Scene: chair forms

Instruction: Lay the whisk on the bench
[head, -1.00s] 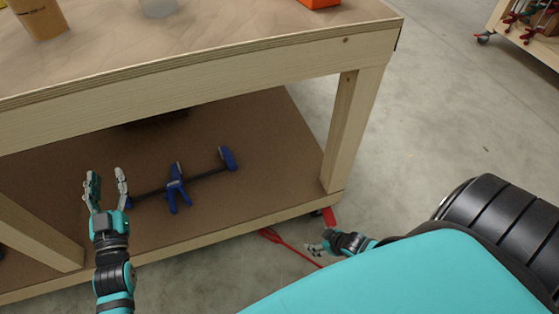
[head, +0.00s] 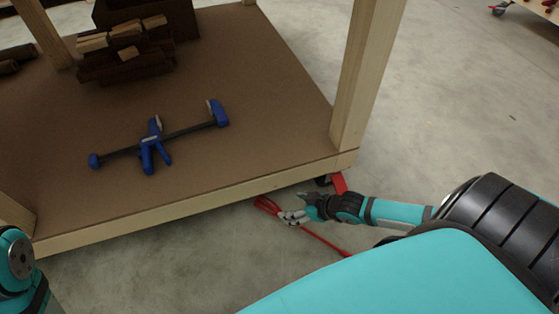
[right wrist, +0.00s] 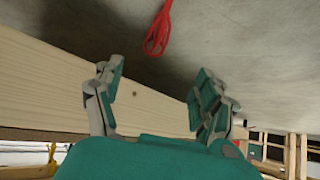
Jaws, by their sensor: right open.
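The red whisk (head: 325,243) lies on the concrete floor by the bench's front right corner, with its looped end towards the bench. Its looped end also shows in the right wrist view (right wrist: 157,36), beyond the fingertips. My right gripper (head: 287,209) is low beside the whisk and overlaps part of it in the head view. In the right wrist view its fingers (right wrist: 160,78) are apart with nothing between them. The wooden bench (head: 205,200) shows its lower shelf and legs; its top is out of view. My left gripper is out of frame.
A blue bar clamp (head: 150,148) lies on the lower shelf, with stacked wood offcuts (head: 125,45) behind it. A red caster (head: 338,183) stands under the bench corner, close to my right wrist. Open floor (head: 450,110) lies to the right.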

